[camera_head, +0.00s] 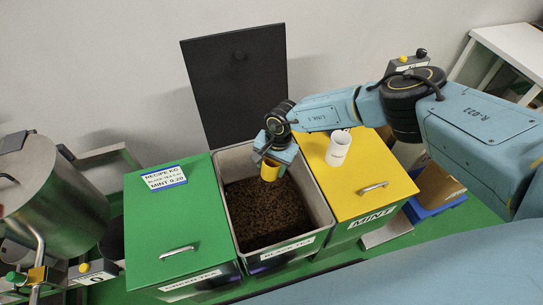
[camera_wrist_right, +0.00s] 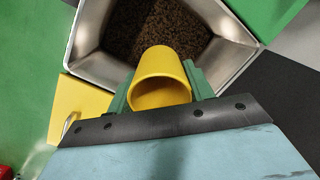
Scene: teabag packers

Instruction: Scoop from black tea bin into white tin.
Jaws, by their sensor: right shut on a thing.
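The black tea bin (camera_head: 321,207) stands open in the middle of the head view, its black lid (camera_head: 235,80) raised against the wall. Dark loose tea (camera_head: 268,215) lies in it, and the bin also shows in the right wrist view (camera_wrist_right: 88,40). My right gripper (camera_head: 272,160) is shut on a yellow scoop (camera_head: 269,171) over the back part of the bin. In the right wrist view the scoop (camera_wrist_right: 162,68) sits between the green fingers (camera_wrist_right: 160,90); no tea is visible inside its mouth. The white tin (camera_head: 339,147) stands upright on the yellow mint lid. My left gripper is not in view.
A closed green tea bin (camera_head: 165,225) stands to the left and a closed yellow mint bin (camera_head: 362,190) to the right. A recipe card (camera_head: 165,178) lies on the green lid. A large metal drum (camera_head: 60,200) is at far left.

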